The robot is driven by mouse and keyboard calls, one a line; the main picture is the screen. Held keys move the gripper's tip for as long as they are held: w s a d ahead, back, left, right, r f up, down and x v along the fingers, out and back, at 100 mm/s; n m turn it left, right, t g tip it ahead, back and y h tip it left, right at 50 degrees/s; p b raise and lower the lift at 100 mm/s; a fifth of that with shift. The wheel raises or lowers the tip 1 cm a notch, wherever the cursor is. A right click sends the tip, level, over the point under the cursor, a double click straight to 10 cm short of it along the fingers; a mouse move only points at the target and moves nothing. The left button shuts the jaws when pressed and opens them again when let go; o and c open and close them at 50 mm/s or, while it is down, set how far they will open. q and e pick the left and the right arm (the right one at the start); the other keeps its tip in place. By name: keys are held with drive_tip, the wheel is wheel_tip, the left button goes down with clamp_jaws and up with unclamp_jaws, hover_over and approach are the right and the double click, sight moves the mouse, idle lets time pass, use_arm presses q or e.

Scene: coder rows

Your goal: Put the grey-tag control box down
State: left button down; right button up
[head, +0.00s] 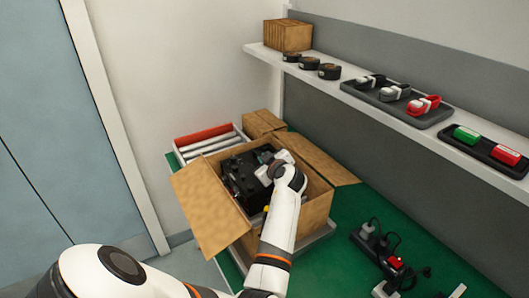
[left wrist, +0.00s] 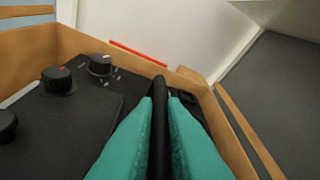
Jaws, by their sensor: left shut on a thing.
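The black control box (head: 240,180) is inside an open cardboard carton (head: 318,203). Its dark top with several round knobs shows in the left wrist view (left wrist: 80,118); one knob has a red mark. My left gripper (head: 264,168) reaches into the carton from above. In the left wrist view its teal fingers (left wrist: 160,108) are shut on the box's black bar-like handle (left wrist: 160,90). No grey tag can be made out. I cannot tell whether the box's underside touches the carton floor. My right gripper is not in view.
The carton's flaps (head: 212,203) stand open on a green bench (head: 350,205). Above, a shelf (head: 330,82) holds tape rolls and trays.

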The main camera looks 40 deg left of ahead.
use_arm(q)
drive_tip(key=shift+w+f, duration=0.1)
drive_tip(key=shift+f, duration=1.35)
drive_tip(key=c, duration=1.7)
unclamp_jaws()
drive_tip(key=shift+d+f, duration=0.1)
drive_tip(key=shift+f, duration=0.25)
drive_tip(key=shift+o, duration=1)
drive_tip(key=shift+s+r, duration=0.1)
drive_tip(key=shift+s, duration=0.15)
